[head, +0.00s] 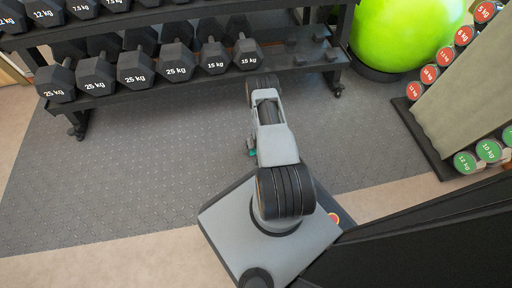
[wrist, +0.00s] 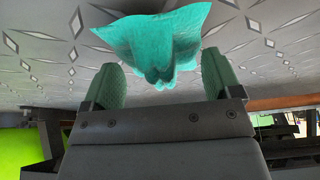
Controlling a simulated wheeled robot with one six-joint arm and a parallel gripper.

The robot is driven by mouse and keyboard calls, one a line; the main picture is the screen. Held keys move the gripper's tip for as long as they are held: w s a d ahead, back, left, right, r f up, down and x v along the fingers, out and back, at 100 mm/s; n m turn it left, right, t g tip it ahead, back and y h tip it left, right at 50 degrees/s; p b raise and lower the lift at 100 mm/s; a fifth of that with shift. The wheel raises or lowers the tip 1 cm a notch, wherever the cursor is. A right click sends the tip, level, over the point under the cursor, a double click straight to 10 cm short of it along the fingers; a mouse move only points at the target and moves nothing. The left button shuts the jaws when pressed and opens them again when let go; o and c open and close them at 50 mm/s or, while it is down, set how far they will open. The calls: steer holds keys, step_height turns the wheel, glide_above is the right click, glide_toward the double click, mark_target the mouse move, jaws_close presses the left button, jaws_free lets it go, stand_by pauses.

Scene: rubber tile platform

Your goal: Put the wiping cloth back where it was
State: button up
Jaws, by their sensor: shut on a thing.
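The wiping cloth (wrist: 150,42) is teal and crumpled. In the wrist view it sits at the top middle, bunched at its lower part between the two green-padded fingers of my gripper (wrist: 163,72), its upper part spreading out past the tips. My gripper is shut on the cloth. In the head view my arm hides most of the gripper, and only a small teal patch (head: 252,153) shows at the arm's left side, over the grey tile floor. I cannot tell whether the cloth touches the floor.
A dumbbell rack (head: 200,78) stands at the back. A green exercise ball (head: 405,30) is at the back right, and a stand of small dumbbells (head: 450,85) is at the right. The rubber tile floor (head: 130,160) left of my arm is clear.

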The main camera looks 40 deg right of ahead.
steer(key=shift+f, duration=0.85)
steer(key=shift+f, duration=0.15)
steer(key=o, duration=0.7)
steer(key=shift+f, duration=0.1)
steer(key=shift+c, duration=0.2)
